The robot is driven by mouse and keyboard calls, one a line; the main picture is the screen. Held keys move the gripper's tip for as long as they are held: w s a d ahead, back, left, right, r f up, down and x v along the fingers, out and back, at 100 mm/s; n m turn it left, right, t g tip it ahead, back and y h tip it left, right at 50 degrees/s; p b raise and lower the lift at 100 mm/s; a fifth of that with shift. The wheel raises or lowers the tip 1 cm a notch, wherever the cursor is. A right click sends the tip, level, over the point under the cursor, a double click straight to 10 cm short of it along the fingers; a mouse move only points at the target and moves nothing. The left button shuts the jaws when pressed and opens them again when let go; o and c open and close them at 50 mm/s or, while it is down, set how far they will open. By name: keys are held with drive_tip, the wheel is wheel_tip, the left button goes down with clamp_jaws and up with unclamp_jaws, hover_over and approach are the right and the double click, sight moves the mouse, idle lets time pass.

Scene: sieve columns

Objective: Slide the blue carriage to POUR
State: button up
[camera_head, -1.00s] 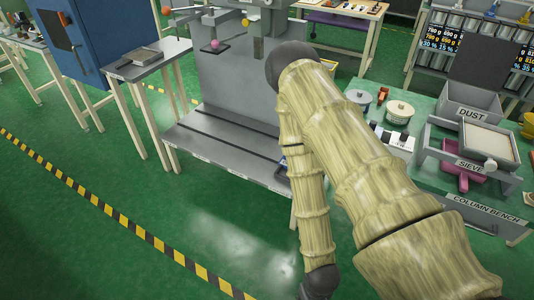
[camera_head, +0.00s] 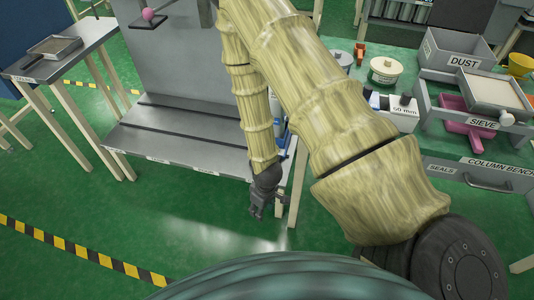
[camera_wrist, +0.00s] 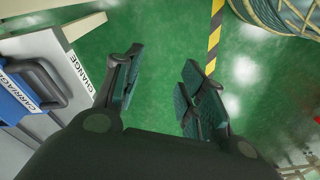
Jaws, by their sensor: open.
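The blue carriage (camera_wrist: 8,108) shows at the left edge of the wrist view, with a dark handle (camera_wrist: 42,78) and a white CARRIAGE label. It sits on a grey surface whose edge label reads CHANGE (camera_wrist: 82,72). In the head view only a blue sliver of it (camera_head: 291,146) shows behind my arm, at the right end of the grey slotted table (camera_head: 170,135). My gripper (camera_head: 257,214) is open and empty, over the green floor in front of the table, apart from the carriage. Its spread fingers also show in the wrist view (camera_wrist: 160,80). I cannot read POUR on any label.
The green column bench (camera_head: 400,140) at the right holds a DUST box (camera_head: 455,50), a SIEVE unit (camera_head: 485,105) and a round container (camera_head: 385,72). A side table (camera_head: 70,60) stands at the left. The floor (camera_head: 130,215) before the slotted table is clear.

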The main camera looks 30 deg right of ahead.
drive_tip(key=w+d+n+h+b, duration=0.2)
drive_tip(key=w+d+n+b, duration=0.3)
drive_tip(key=w+d+b, duration=0.95)
drive_tip(key=shift+t, duration=0.3)
drive_tip(key=w+f, duration=0.2)
drive_tip(key=f, duration=0.1)
drive_tip(key=w+d+f+p, duration=0.1)
drive_tip(key=w+f, duration=0.1)
drive_tip(key=f, duration=0.2)
drive_tip(key=w+d+f, duration=0.1)
drive_tip(key=w+f, duration=0.2)
drive_tip(key=f, duration=0.1)
drive_tip(key=shift+d+p, duration=0.15)
drive_tip(key=shift+p, duration=0.25)
drive_tip(key=shift+c, duration=0.5)
clamp_jaws()
